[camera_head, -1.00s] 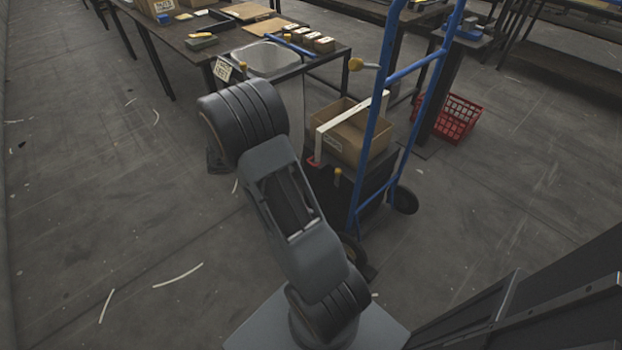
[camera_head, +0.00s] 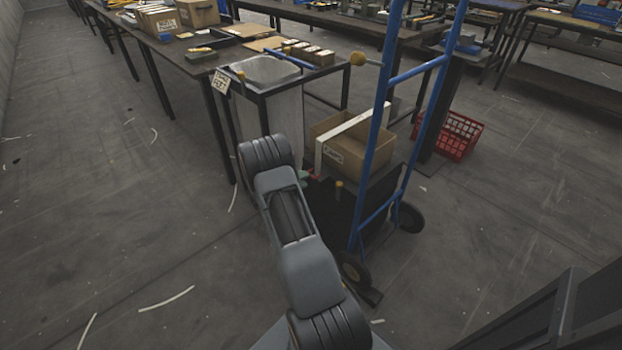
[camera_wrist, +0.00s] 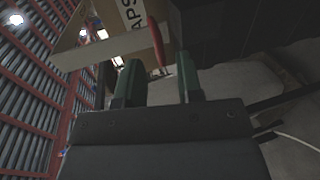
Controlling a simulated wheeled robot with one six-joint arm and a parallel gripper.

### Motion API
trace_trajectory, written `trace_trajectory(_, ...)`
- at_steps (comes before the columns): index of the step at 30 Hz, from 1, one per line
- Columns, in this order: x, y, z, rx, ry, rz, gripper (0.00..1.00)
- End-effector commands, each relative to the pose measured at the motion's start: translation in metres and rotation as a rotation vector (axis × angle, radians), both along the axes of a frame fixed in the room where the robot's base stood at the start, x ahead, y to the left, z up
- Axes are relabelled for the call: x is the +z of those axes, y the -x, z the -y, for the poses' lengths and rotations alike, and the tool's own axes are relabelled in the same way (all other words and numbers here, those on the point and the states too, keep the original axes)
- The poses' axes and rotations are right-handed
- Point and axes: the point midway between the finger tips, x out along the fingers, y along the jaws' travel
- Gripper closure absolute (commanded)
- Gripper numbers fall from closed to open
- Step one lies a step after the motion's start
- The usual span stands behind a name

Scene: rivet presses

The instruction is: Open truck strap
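The blue hand truck (camera_head: 380,120) stands upright right of my arm. A cardboard box (camera_head: 357,156) sits on its dark base. A white strap (camera_head: 346,132) runs over the box top and down its front left corner; a pale band, probably this strap, crosses the wrist view (camera_wrist: 85,51). A red lever (camera_wrist: 157,42) shows in the wrist view, beside the box (camera_wrist: 120,30) with its printed label. My gripper (camera_wrist: 159,75) is open, its two green fingers apart, with the lever just beyond and between the fingertips. I cannot tell whether they touch. In the head view my arm mostly hides the gripper.
A small table with a grey top (camera_head: 266,71) stands just left of the truck, joining a long workbench (camera_head: 190,50) with boxes. A red crate (camera_head: 458,137) lies on the floor behind the truck.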

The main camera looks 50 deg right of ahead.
Motion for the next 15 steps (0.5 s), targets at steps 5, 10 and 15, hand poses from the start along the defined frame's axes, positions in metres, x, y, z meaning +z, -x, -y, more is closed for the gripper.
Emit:
trace_trajectory(5, -0.007, 0.002, 0.026, -0.001, 0.001, 0.002, 0.67)
trace_trajectory(10, -0.01, 0.003, 0.039, 0.0, -0.001, 0.0, 0.67)
trace_trajectory(15, -0.01, 0.003, 0.044, 0.001, 0.0, -0.001, 0.67)
